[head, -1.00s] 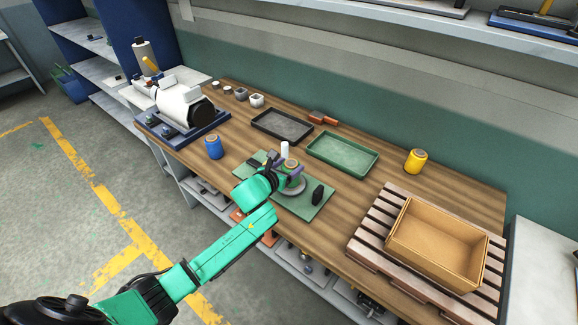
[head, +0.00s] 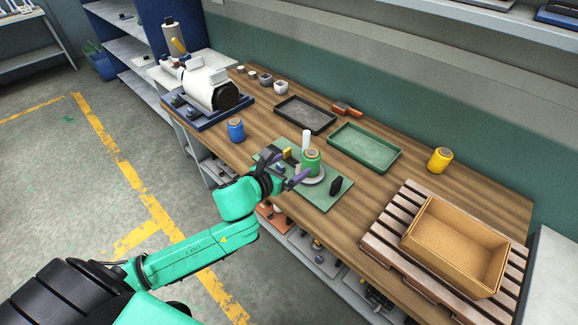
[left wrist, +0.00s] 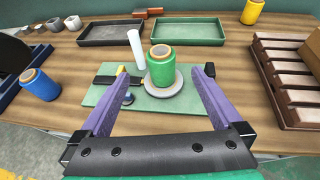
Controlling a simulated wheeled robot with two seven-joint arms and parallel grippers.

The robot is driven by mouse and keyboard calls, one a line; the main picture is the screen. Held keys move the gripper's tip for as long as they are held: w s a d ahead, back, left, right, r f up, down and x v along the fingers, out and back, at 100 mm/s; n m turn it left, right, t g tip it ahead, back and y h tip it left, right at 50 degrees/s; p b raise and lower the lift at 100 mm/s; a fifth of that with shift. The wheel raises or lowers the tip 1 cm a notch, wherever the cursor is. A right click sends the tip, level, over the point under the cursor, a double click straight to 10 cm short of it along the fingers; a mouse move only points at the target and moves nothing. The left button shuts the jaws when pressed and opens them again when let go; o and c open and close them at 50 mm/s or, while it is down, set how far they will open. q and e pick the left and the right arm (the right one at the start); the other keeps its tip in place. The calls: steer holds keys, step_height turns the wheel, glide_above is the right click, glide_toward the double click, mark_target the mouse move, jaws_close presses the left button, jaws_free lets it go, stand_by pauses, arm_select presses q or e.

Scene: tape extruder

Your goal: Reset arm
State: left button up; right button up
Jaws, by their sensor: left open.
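My left gripper (head: 283,171) is open and empty at the front edge of the green mat (head: 328,191). In the left wrist view its two purple fingers (left wrist: 157,100) stand wide apart. A green tape roll (head: 311,162) stands upright on a round grey base (left wrist: 164,86) on the mat, just beyond the fingertips and not held. A white cylinder (head: 306,140) stands behind it. A small black item (head: 336,185) is on the mat at the right in the head view. My right gripper is not in view.
A blue roll (head: 236,130) and a white machine (head: 212,88) stand at the left. A black tray (head: 328,127) and a green tray (head: 391,165) lie behind the mat. A yellow roll (head: 440,160) stands right, beyond a cardboard box (head: 412,239) on a slatted pallet (head: 375,238).

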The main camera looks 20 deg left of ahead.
arm_select(q)
steer(key=shift+s+r, duration=0.15)
steer(key=shift+s, duration=0.1)
